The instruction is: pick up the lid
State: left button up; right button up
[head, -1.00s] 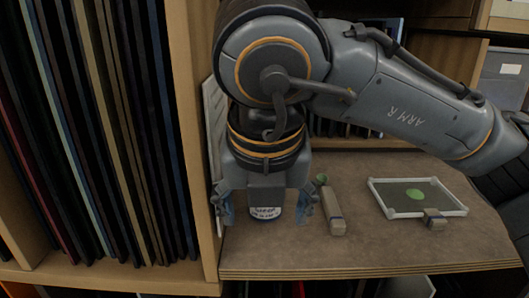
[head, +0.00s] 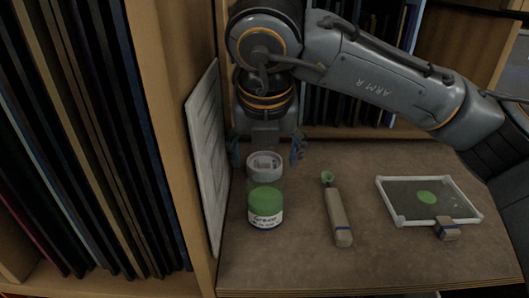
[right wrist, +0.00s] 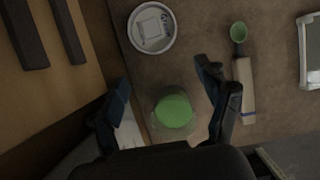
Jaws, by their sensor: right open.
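A round whitish lid (head: 264,161) with a pale square mark on top shows just behind the jar in the head view. In the right wrist view the lid (right wrist: 152,27) is at the top, apart from the jar. The clear jar (head: 265,220) stands upright with green paint in it and a white label on its front. My right gripper (head: 267,153) is open, pointing down, with its fingers to the left and right of the lid in the head view. In the right wrist view the green-filled jar (right wrist: 173,111) shows between the fingers. My left gripper is not in view.
A brush-like tool with a green tip (head: 337,215) lies right of the jar. A white-framed glass panel with a green spot (head: 398,215) and a small block (head: 448,231) lie further right. A pale board (head: 207,155) leans at the left. Shelves stand left and behind.

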aim_at(264, 159)
jog(key=w+p, duration=0.1)
jog(key=w, duration=0.1)
jog(key=shift+w+r, duration=0.1)
jog(key=shift+w, duration=0.65)
jog(key=shift+w+r+p, duration=0.1)
jog(key=shift+w+p, duration=0.35)
jog(key=shift+p, duration=0.1)
jog(key=p+x, duration=0.1)
jog(key=x, duration=0.4)
jog(key=shift+f+p, duration=0.25)
jog(key=shift+p, duration=0.05)
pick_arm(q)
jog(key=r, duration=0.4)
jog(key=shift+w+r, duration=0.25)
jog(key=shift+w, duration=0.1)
pick_arm(e)
jog(key=shift+s, duration=0.1)
jog(key=c, duration=0.7)
